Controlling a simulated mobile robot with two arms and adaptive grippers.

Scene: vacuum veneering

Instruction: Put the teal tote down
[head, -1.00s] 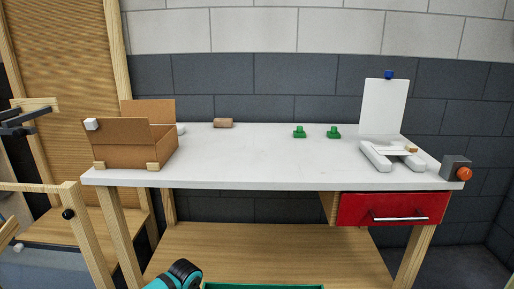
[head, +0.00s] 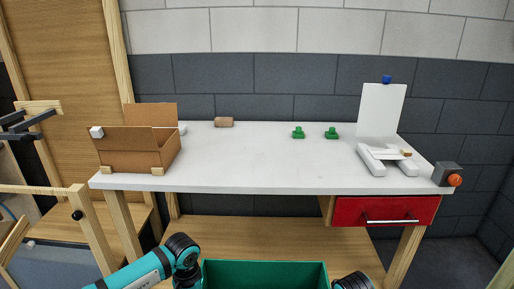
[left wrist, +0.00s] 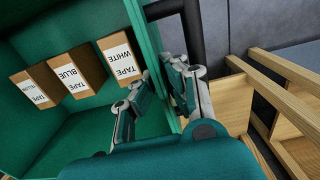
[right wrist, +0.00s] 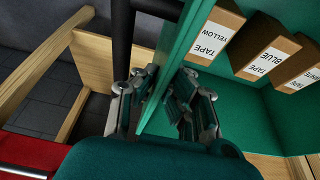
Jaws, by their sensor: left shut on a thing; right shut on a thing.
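The teal tote (head: 265,268) is at the bottom edge of the head view, in front of the workbench; only its upper part shows. Inside it are three brown boxes labelled TAPE WHITE (left wrist: 118,58), TAPE BLUE (left wrist: 78,72) and TAPE YELLOW (right wrist: 215,32). My left gripper (left wrist: 158,98) is shut on one side wall of the tote. My right gripper (right wrist: 160,98) is shut on the opposite side wall. The tote's underside is hidden, so I cannot tell what is beneath it.
The white workbench top (head: 255,165) has a clear middle. On it are a cardboard box (head: 125,155) at left, a brown block (head: 224,122), two green pieces (head: 298,133) and a white stand (head: 375,160) at right. A red drawer (head: 385,210) and a wooden lower shelf (head: 290,240) are below.

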